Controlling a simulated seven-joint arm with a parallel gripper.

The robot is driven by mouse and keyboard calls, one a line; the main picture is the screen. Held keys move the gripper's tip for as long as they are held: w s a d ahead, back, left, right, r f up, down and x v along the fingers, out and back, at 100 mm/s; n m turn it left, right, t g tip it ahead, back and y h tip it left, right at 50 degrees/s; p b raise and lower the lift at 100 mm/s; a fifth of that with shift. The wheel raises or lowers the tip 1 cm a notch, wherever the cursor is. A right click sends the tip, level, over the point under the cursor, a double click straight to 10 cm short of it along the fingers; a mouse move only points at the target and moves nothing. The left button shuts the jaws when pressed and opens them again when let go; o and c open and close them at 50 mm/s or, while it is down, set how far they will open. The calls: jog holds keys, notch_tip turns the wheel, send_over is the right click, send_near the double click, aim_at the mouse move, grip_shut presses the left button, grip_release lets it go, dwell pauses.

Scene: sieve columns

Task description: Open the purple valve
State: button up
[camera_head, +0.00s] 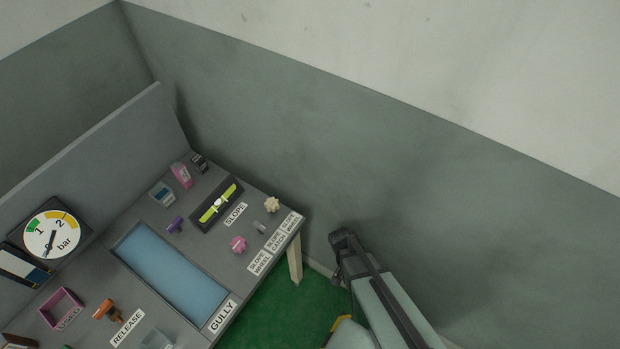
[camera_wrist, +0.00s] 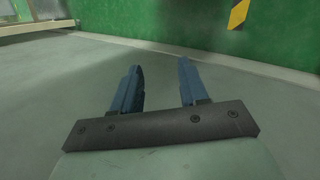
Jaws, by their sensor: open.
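A small purple valve (camera_head: 176,225) stands on the grey bench top in the head view, just above the blue gully basin (camera_head: 178,278). Its handle is too small to tell its exact turn. My gripper (camera_wrist: 161,72) shows in the wrist view with its two blue fingers apart and nothing between them. The wrist view shows no valve. In the head view my arm is at the lower right, off the bench and well to the right of the valve; the fingers cannot be made out there.
Near the valve are a green level (camera_head: 217,205), a pink knob (camera_head: 239,244), a cream knob (camera_head: 272,205) and small boxes (camera_head: 181,176). An orange handle (camera_head: 107,310), a pink tray (camera_head: 62,309) and a gauge (camera_head: 52,235) lie left. A back panel (camera_head: 95,150) bounds the bench.

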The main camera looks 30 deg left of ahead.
jog(key=a+r+m, duration=0.1)
jog(key=a+r, duration=0.8)
jog(key=a+r+m+y, duration=0.1)
jog(key=a+r, duration=0.8)
jog(key=a+r+m+t, duration=0.1)
jog(key=a+r, duration=0.8)
jog(key=shift+a+r+y, duration=0.15)
jog(key=shift+r+y, duration=0.1)
jog(key=shift+y, duration=0.15)
jog(key=s+a+r+g+y, duration=0.1)
jog(key=s+a+r, duration=0.15)
jog(key=a, duration=0.35)
jog(key=s+a+r+y, duration=0.1)
jog(key=s+a, duration=0.2)
jog(key=a, duration=0.3)
jog(key=n+g+y, duration=0.1)
jog(key=g+y, duration=0.2)
send_near(173, 223)
jog(key=x, duration=0.8)
jog(key=shift+f, duration=0.3)
grip_shut()
